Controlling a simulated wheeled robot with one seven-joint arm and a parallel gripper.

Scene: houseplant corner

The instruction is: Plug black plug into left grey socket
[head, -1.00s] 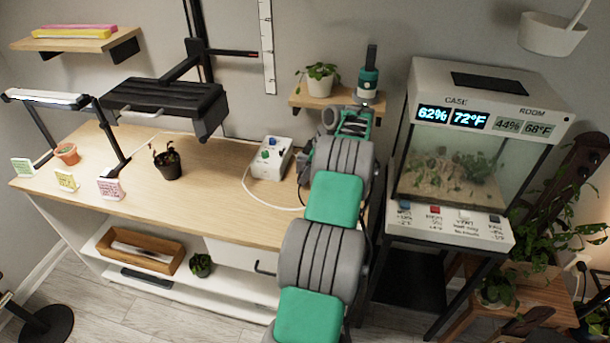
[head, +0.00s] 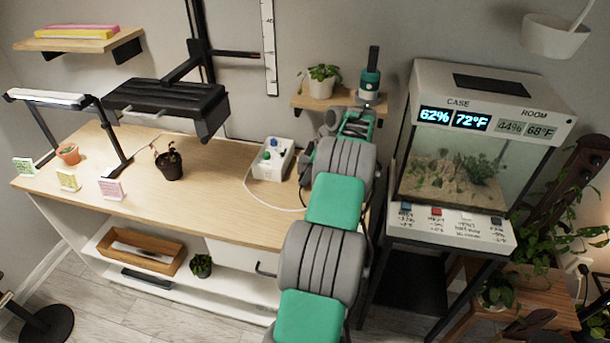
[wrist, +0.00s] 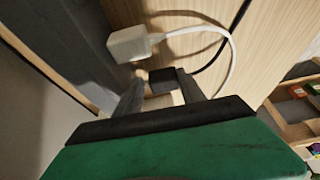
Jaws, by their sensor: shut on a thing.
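In the wrist view the black plug (wrist: 164,77) is between the two fingertips of my gripper (wrist: 160,82), which is shut on it. A black cable runs from the plug to the upper right. A white plug (wrist: 128,44) with a white cable is just beyond, to the upper left, beside a dark grey surface (wrist: 65,45). A pale block shows below the black plug, between the fingers; I cannot tell what it is. I cannot make out the left grey socket in either view. In the head view my arm hides my gripper and the black plug.
A white box with blue and green knobs (head: 285,168) stands on the wooden bench (head: 225,190), left of my arm. A small shelf with a potted plant (head: 322,80) is above. A glass case (head: 450,175) stands to the right. The bench's middle is mostly clear.

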